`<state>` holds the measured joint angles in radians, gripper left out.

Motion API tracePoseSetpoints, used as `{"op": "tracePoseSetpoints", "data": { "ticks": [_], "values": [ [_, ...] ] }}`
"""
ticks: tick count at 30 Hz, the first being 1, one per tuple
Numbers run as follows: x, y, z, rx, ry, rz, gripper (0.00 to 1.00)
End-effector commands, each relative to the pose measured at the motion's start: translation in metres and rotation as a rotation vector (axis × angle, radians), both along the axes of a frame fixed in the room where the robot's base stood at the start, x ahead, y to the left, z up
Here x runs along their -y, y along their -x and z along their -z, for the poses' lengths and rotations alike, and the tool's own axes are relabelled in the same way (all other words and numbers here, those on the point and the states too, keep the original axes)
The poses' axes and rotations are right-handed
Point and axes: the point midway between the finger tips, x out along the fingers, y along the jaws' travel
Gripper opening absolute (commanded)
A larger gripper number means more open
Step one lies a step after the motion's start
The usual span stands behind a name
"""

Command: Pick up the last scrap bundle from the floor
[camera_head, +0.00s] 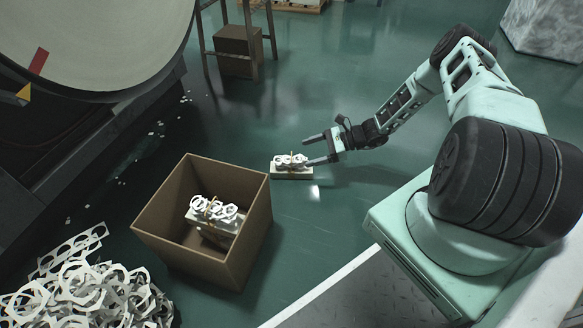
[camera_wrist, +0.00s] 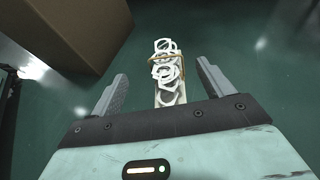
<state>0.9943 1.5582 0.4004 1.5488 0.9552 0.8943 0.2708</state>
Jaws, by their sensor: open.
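The scrap bundle (camera_head: 291,172) lies on the green floor, right of the cardboard box. It is a pale block with white ring-shaped offcuts on top and a tan band around it. My gripper (camera_head: 311,150) is open close to the bundle, coming from the right. In the wrist view the bundle (camera_wrist: 167,72) shows between and a little beyond the two spread fingers of my gripper (camera_wrist: 160,82). The near end of the bundle is hidden behind the gripper body. I cannot tell how high the fingers are above the floor.
An open cardboard box (camera_head: 158,232) stands left of the bundle, with similar banded scrap inside. It also shows in the wrist view (camera_wrist: 75,30). A loose heap of white scrap (camera_head: 80,290) lies at lower left. Small bits litter the floor by the machine (camera_head: 60,140). Floor behind the bundle is clear.

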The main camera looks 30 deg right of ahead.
Motion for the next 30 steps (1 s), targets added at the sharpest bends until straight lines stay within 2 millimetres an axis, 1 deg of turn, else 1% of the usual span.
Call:
{"op": "tracePoseSetpoints", "data": {
  "ticks": [8,12,15,20,21,23,24,26,27,28,30],
  "values": [
    [-0.018,-0.016,0.016,0.000,0.000,-0.002,0.80],
    [-0.033,-0.025,0.021,-0.001,0.000,-0.002,0.80],
    [-0.037,-0.027,0.020,0.000,0.000,-0.001,0.80],
    [-0.037,-0.027,0.018,0.000,0.000,0.000,0.80],
    [-0.037,-0.027,0.018,0.000,0.000,-0.001,0.77],
    [-0.037,-0.027,0.018,0.000,0.000,-0.001,0.60],
    [-0.037,-0.027,0.018,0.000,0.000,-0.001,0.49],
    [-0.037,-0.027,0.019,0.000,0.000,-0.001,0.32],
    [-0.037,-0.027,0.019,0.000,0.000,0.000,0.21],
    [-0.037,-0.027,0.019,0.000,0.000,0.000,0.13],
    [-0.037,-0.027,0.018,0.000,0.000,-0.001,0.11]
  ]
}}
